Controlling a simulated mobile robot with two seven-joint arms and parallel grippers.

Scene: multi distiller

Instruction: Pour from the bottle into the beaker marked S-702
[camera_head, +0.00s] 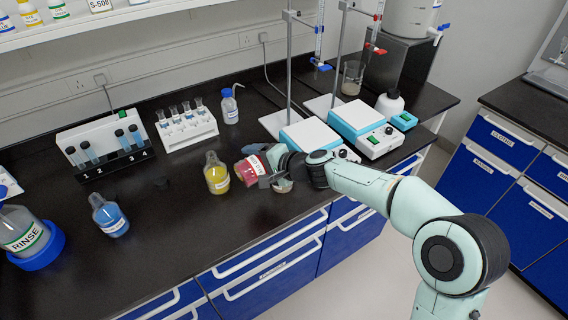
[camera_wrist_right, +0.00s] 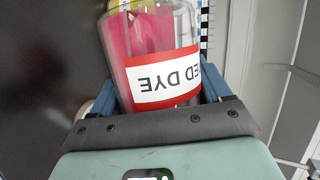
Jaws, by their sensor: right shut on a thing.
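My right gripper (camera_head: 275,172) is shut on a clear bottle of red dye (camera_head: 247,170) and holds it tilted over the bench, to the right of the yellow bottle. In the right wrist view the bottle (camera_wrist_right: 122,42) sits between the fingers, its red-and-white label reading "RED DYE" upside down. A small glass vessel (camera_head: 283,187), perhaps a beaker, shows just below the gripper, mostly hidden by it. I cannot read S-702 on anything in view. I cannot tell whether liquid is flowing. My left gripper is not in view.
A yellow bottle (camera_head: 216,174) stands close left of the red one; a blue bottle (camera_head: 109,216) is farther left. Test tube racks (camera_head: 187,130) stand behind. Hotplates with stands (camera_head: 309,138) are at right, and a beaker (camera_head: 352,78) stands farther back. The front middle bench is clear.

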